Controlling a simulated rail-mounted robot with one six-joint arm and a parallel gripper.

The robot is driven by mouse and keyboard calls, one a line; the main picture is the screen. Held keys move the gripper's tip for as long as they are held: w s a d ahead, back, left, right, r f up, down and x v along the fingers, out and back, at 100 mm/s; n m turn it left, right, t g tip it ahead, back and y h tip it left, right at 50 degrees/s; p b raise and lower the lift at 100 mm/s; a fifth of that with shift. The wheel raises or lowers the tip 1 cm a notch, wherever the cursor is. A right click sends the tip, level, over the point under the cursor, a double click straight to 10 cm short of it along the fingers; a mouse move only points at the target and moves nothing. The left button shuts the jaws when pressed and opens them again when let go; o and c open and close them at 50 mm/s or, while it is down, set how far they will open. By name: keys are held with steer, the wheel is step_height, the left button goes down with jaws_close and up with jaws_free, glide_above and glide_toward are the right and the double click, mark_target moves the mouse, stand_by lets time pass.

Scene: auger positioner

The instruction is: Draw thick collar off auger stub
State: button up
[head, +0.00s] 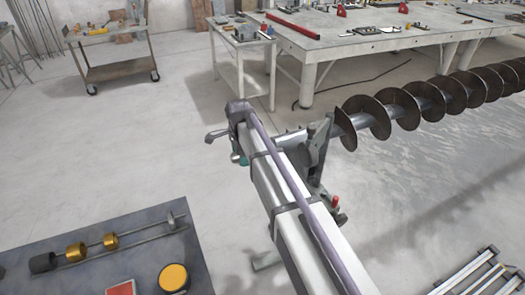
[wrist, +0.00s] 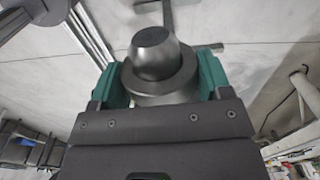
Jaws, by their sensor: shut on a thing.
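In the wrist view, the two green fingers of my gripper (wrist: 160,78) are shut on a thick grey collar (wrist: 165,97), one finger on each side. The dark, rounded stub end (wrist: 152,42) shows at the collar's bore, with the collar around it. How much of the stub is inside the collar I cannot tell. In the head view, my arm hides most of the gripper and the collar; only a bit of green shows. The auger (head: 405,105) with its dark spiral flights lies at the right, its shaft end pointing toward my gripper.
An upright grey stand (head: 318,150) with a red knob supports the auger's near end, close to my arm. A dark bench (head: 60,262) at lower left holds a rod with a black ring and gold rings. A workbench (head: 375,38) stands behind.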

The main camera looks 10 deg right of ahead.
steer(key=s+a, duration=0.1)
steer(key=a, duration=0.6)
steer(key=shift+s, duration=0.25)
stand_by(0.3)
